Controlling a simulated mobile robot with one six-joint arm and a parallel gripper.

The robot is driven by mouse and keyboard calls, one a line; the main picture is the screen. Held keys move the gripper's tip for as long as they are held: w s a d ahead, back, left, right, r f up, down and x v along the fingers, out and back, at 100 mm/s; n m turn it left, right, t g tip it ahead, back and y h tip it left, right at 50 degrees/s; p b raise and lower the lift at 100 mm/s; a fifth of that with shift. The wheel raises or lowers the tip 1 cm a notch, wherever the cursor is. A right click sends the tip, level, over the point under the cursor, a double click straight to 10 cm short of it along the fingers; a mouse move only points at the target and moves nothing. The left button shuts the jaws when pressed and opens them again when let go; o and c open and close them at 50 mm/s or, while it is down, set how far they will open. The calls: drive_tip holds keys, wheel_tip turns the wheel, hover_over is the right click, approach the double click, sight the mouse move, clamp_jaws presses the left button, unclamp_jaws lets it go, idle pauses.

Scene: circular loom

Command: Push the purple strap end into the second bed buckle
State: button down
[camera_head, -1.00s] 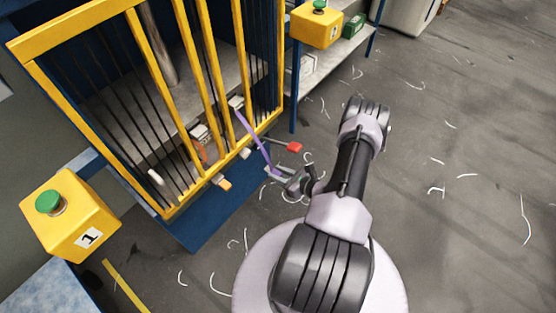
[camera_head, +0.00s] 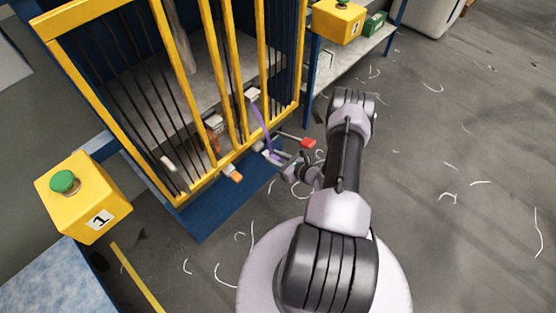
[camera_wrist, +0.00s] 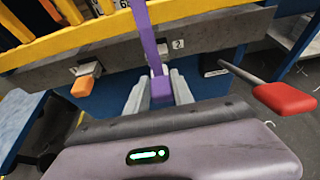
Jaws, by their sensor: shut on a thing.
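The purple strap (camera_head: 261,116) hangs down out of the yellow-framed loom to my gripper (camera_head: 275,158). In the wrist view my gripper (camera_wrist: 160,96) is shut on the purple strap end (camera_wrist: 161,90), a small block between the two grey fingers. The strap (camera_wrist: 146,32) rises from it towards the top of the picture. The second bed buckle (camera_wrist: 165,48), a small grey fitting beside a "2" label, sits on the grey rail just beyond the strap end. The strap partly covers this buckle. The strap end looks apart from it, though the exact gap is hard to tell.
An orange-tipped fitting (camera_wrist: 82,87) projects from the rail at left. A red-handled lever (camera_wrist: 284,98) sticks out at right, close to my gripper. Yellow loom bars (camera_head: 227,80) stand behind. A yellow button box (camera_head: 83,197) is at left.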

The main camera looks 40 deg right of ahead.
sight(267, 153)
drive_tip(key=shift+w, duration=0.15)
drive_tip(key=shift+w+a+b, duration=0.1)
drive_tip(key=shift+w+b, duration=0.3)
drive_tip(key=shift+w, duration=0.55)
drive_tip(key=shift+w, duration=0.2)
drive_tip(key=shift+w+b, duration=0.4)
drive_tip(key=shift+w, duration=0.5)
drive_tip(key=c, duration=1)
unclamp_jaws()
drive_tip(key=p+v, duration=0.6)
drive_tip(key=v, duration=1.1)
drive_tip(key=shift+s, duration=0.15)
